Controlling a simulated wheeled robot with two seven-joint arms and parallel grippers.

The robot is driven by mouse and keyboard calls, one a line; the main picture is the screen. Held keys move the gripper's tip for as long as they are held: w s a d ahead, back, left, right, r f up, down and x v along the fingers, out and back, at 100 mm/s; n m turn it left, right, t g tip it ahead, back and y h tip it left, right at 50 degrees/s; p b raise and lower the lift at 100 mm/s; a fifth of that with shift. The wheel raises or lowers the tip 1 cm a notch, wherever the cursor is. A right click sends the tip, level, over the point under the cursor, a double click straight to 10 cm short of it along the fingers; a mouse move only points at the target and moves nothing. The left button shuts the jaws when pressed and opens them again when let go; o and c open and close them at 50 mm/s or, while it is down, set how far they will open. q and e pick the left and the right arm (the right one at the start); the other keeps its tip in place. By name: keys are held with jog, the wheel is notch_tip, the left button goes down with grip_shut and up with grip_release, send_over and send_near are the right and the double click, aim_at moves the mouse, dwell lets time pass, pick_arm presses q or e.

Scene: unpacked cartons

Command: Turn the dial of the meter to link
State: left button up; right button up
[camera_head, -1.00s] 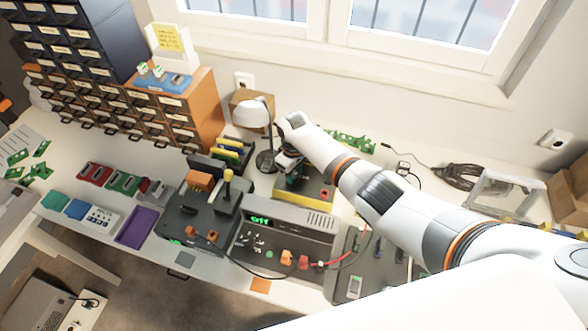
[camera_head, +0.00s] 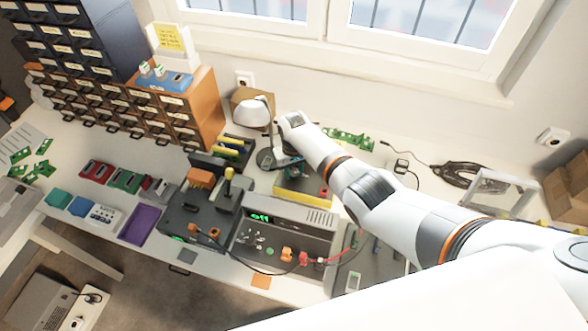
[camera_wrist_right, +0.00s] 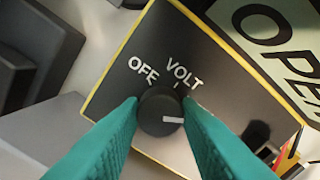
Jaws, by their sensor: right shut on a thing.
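The meter (camera_wrist_right: 118,92) is a dark-faced box with a yellow edge; in the head view its yellow side (camera_head: 303,197) shows partly behind my right arm. Its round black dial (camera_wrist_right: 160,112) sits between the two teal fingers of my right gripper (camera_wrist_right: 161,118), which is shut on it. A white mark on the dial points right in the wrist view. The words OFF and VOLT show above the dial; I see no "link" label, and the fingers hide part of the face. In the head view my right gripper (camera_head: 284,162) is small and partly hidden. My left gripper is not in view.
A pale panel with large letters "OPE" (camera_wrist_right: 275,35) shows beside the dial. A grey power unit (camera_head: 290,232) with a green "off" display stands in front of the meter. A white lamp (camera_head: 252,112) stands behind it to the left. Cables and boards lie around.

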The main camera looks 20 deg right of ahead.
aim_at(294, 173)
jog(key=shift+w+r, duration=0.1)
jog(key=o, duration=1)
jog(key=shift+r, duration=0.4)
notch_tip(294, 173, up, 11)
jog(key=shift+r, duration=0.1)
